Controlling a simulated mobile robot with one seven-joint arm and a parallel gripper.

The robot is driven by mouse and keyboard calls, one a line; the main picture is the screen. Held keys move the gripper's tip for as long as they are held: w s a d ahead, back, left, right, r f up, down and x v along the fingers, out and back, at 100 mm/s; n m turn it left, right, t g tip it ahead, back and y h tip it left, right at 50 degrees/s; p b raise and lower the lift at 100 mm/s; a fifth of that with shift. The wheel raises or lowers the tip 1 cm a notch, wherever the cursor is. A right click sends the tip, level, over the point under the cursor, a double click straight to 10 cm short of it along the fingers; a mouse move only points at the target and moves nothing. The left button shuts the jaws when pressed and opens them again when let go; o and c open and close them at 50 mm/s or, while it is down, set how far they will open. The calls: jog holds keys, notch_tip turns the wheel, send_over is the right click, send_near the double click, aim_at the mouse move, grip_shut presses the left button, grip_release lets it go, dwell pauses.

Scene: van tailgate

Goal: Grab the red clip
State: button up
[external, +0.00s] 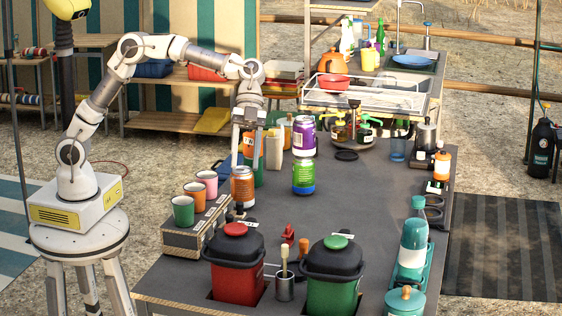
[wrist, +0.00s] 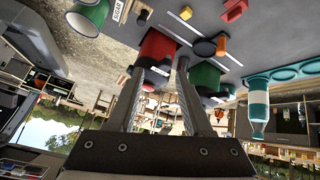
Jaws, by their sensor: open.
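A small red object that looks like the red clip (external: 288,234) lies on the dark table, just behind the gap between the red and green lidded bins. A small red piece, probably the same clip (wrist: 185,13), shows near the top edge of the wrist view. My gripper (external: 248,150) is over the table's left side, among the cans and bottles, well behind and left of the clip. In the wrist view my gripper (wrist: 160,66) has its two fingers apart, with nothing seen held between them.
The red bin (external: 236,278) and green bin (external: 333,287) stand at the table's front, a utensil cup (external: 284,288) between them. An orange can (external: 242,187), a green-labelled can (external: 303,176) and a purple can (external: 304,136) stand near my gripper.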

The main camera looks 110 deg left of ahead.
aim_at(288, 225)
jog(key=w+a+f+m+h+b, duration=0.1)
jog(key=w+a+f, duration=0.1)
jog(key=f, duration=0.3)
jog(key=w+a+f+m+h+b, duration=0.1)
jog(key=w+f+h+b, duration=0.1)
jog(key=w+f, duration=0.2)
jog(key=w+a+f+m+h+b, duration=0.1)
jog(key=w+a+f, duration=0.1)
jog(key=f, duration=0.3)
jog(key=shift+w+a+f+t+h+b, duration=0.2)
jog(key=shift+w, duration=0.2)
jog(key=shift+w+a+f+t+h+b, duration=0.15)
jog(key=shift+w+f+t+h, duration=0.05)
jog(key=shift+w, duration=0.15)
jog(key=shift+f, duration=0.7)
jog(key=b+x, duration=0.1)
jog(key=x, duration=0.3)
jog(key=shift+w+d, duration=0.1)
jog(key=shift+d, duration=0.35)
grip_shut()
